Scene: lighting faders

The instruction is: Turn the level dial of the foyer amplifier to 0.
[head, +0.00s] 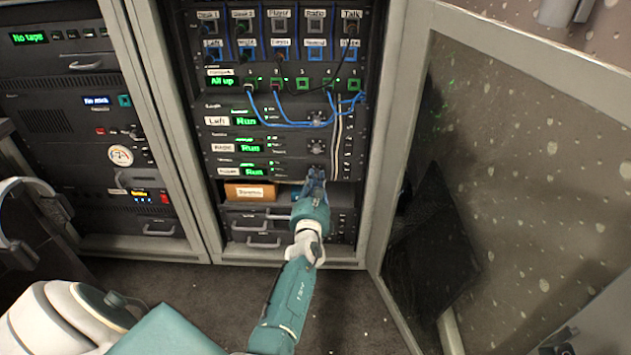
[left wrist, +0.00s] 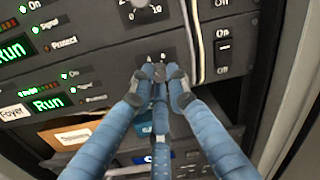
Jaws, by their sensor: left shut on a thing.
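The foyer amplifier (head: 285,174) is the lowest of three similar amplifiers in the open rack. Its "Foyer" label (left wrist: 12,112) and green "Run" display (left wrist: 47,104) show in the left wrist view. Its level dial sits at the right of its panel, mostly hidden by my fingers; its pointer and setting cannot be read. My left gripper (left wrist: 158,76) has its blue three-fingered tips closed together around the dial. In the head view my left gripper (head: 315,182) reaches up to the panel's right end. My right gripper is not in view.
Another amplifier's dial (left wrist: 140,4) is just above, and black rocker switches (left wrist: 222,52) are to the right. White cables (head: 338,135) hang beside the dials. An orange box (head: 250,193) sits below. The glass door (head: 520,170) stands open on the right.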

